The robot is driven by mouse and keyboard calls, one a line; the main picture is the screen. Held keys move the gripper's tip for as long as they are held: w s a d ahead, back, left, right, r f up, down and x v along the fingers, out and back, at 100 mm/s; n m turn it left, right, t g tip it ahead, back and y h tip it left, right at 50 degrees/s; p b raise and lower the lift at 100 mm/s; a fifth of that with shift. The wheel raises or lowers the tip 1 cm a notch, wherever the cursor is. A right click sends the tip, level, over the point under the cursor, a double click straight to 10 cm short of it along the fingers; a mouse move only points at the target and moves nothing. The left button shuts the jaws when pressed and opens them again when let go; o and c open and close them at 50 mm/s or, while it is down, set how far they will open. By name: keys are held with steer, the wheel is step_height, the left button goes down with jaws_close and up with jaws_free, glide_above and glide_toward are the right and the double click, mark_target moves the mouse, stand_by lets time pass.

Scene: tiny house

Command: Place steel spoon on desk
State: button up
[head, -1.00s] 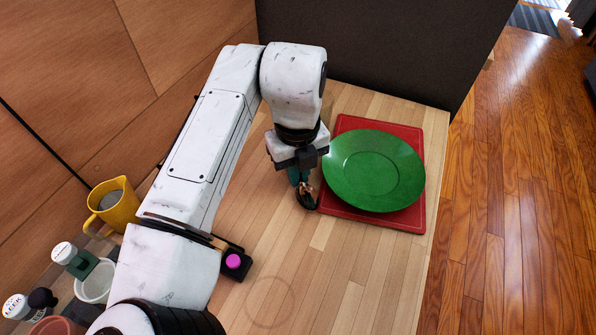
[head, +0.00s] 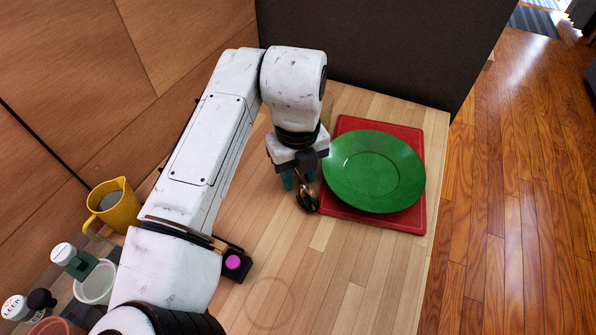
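The steel spoon (head: 307,202) is at the left edge of the red board, below my gripper. Its dark, shiny bowl end points toward the camera, and the rest of it is mostly hidden by my gripper. My gripper (head: 299,179) points down just above the wooden desk (head: 330,285). Its two teal fingers are spread apart, with the spoon between or just in front of them. I cannot tell whether the spoon lies flat or touches a finger.
A green plate (head: 374,170) rests on a red board (head: 385,220) right of my gripper. A yellow pitcher (head: 118,212), a white cup (head: 95,283) and several small containers stand at the left. A dark panel (head: 380,45) closes the back. The front of the desk is clear.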

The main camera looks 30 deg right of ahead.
mark_target(297, 179)
step_height(297, 179, up, 12)
steer(key=p, duration=0.1)
steer(key=shift+p, duration=0.4)
steer(key=shift+r, duration=0.1)
